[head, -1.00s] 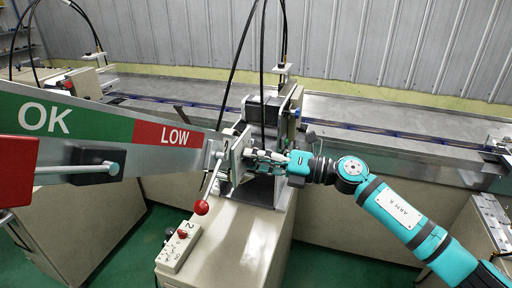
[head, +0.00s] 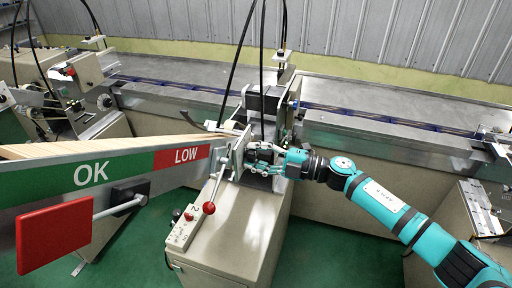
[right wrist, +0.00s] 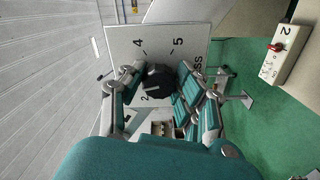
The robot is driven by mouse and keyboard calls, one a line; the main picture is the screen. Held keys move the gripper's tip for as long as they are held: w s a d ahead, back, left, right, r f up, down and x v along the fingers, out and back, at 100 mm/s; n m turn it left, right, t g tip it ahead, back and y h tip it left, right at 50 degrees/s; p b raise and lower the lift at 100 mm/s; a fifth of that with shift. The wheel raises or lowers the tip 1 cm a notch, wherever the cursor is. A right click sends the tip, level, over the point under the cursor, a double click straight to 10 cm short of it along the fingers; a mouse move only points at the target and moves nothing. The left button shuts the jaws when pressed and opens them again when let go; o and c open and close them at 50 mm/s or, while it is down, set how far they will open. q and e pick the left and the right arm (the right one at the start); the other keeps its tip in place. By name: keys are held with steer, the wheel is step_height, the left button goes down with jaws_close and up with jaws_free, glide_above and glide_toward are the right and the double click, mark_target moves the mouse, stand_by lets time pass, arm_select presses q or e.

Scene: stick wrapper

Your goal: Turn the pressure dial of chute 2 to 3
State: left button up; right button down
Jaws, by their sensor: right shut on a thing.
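The pressure dial is a black knob (right wrist: 158,82) on a pale plate (right wrist: 185,40) in the right wrist view. The numbers 2, 4 and 5 show around it; no 3 can be made out, and I cannot tell which mark the knob points to. My right gripper (right wrist: 158,88) has its teal fingers on both sides of the knob, shut on it. In the head view the right gripper (head: 260,156) is at the plate (head: 238,153) on the middle machine, and its fingers largely hide the knob. My left gripper is not in view.
A control box (head: 186,228) marked 2 sits on the middle cabinet, beside a red-tipped lever (head: 209,208). A chute with a green OK and red LOW band (head: 120,168) and a red plate (head: 55,234) fills the left. A long conveyor (head: 370,128) runs behind.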

steer(key=shift+m+p, duration=0.65)
steer(key=shift+m, duration=0.35)
steer(key=c, duration=0.9)
jaws_free()
steer(key=shift+c, duration=0.2)
steer(key=shift+d, duration=0.1)
steer(key=v, duration=1.2)
